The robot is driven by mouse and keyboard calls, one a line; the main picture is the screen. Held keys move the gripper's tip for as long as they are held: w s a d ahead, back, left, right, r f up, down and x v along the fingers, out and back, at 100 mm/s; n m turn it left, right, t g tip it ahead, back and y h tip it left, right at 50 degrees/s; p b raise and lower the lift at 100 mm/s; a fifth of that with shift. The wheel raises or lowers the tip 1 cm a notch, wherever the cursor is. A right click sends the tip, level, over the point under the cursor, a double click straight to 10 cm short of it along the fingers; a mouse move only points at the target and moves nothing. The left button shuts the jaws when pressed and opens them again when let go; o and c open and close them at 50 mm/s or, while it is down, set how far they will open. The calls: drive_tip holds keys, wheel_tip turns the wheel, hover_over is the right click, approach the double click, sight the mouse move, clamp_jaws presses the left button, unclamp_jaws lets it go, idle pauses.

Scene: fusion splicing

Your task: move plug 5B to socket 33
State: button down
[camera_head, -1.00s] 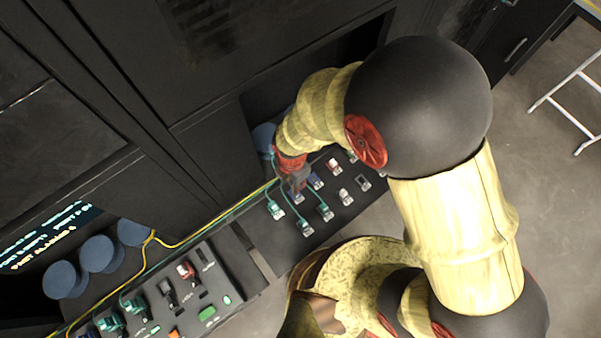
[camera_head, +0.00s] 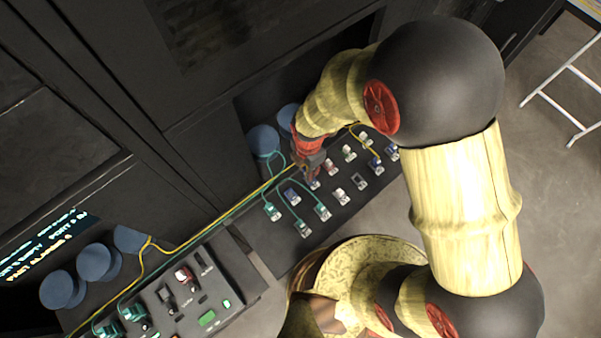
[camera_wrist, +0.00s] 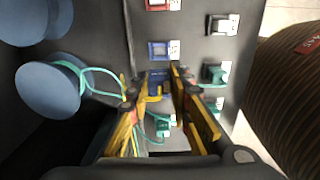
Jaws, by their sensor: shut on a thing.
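My gripper (camera_head: 312,172) is low over the dark socket panel (camera_head: 265,237) in the head view. In the wrist view its two fingers (camera_wrist: 158,88) are shut on a dark blue plug (camera_wrist: 157,85), partly hidden between them. A blue-framed socket (camera_wrist: 158,50) lies just beyond the plug. I cannot tell whether the plug is seated or just above the panel. No label for 5B or 33 is readable. Teal plugs with teal cables (camera_head: 322,212) stand on the panel to the left and below the gripper.
Blue spools (camera_head: 263,140) stand behind the panel. Yellow and teal cables (camera_head: 215,222) run left from near the gripper. A console (camera_head: 185,300) with plugs and green buttons is at lower left.

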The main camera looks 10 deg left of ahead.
drive_tip(key=shift+w+d+f+b, duration=0.2)
drive_tip(key=shift+f+b, duration=0.55)
drive_tip(key=shift+f, duration=0.3)
drive_tip(key=shift+w+d+f+b, duration=0.2)
drive_tip(key=shift+f+b, duration=0.55)
drive_tip(key=shift+f, duration=0.3)
drive_tip(key=shift+w+d+f+b, duration=0.1)
drive_tip(key=shift+w+f+b, duration=0.1)
drive_tip(key=shift+f+b, duration=0.7)
drive_tip(key=shift+f, duration=0.65)
drive_tip(key=c, duration=1.6)
unclamp_jaws()
drive_tip(key=shift+o, duration=0.2)
wheel_tip(320, 180, up, 12)
